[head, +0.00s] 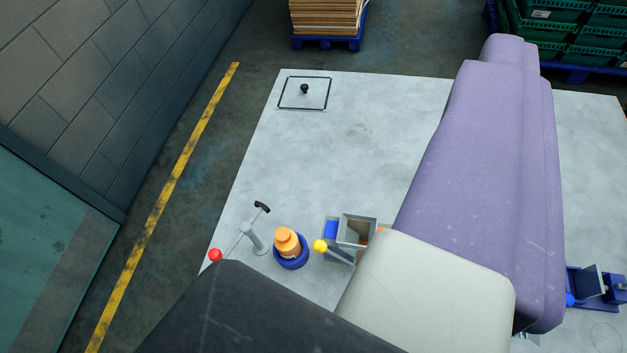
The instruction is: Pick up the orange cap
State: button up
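The orange cap (284,236) sits on top of an orange jar (289,250) standing in a round blue holder (292,264) on the pale table (350,140), at the lower middle of the head view. The cap and jar look upright, and nothing touches the cap. My gripper is not in view. My own large arm links cover the middle right and bottom of the picture, so I cannot tell where the gripper is relative to the cap.
A lever stand (253,239) with a red knob (215,255) is left of the jar. A yellow knob (320,246) and grey hopper (357,230) stand right. Blue equipment (598,286) is far right. A black-framed square plate (304,93) lies at the back; the table between is clear.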

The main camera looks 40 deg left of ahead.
aim_at(283, 234)
jog(key=k+u, duration=0.15)
jog(key=u, duration=0.65)
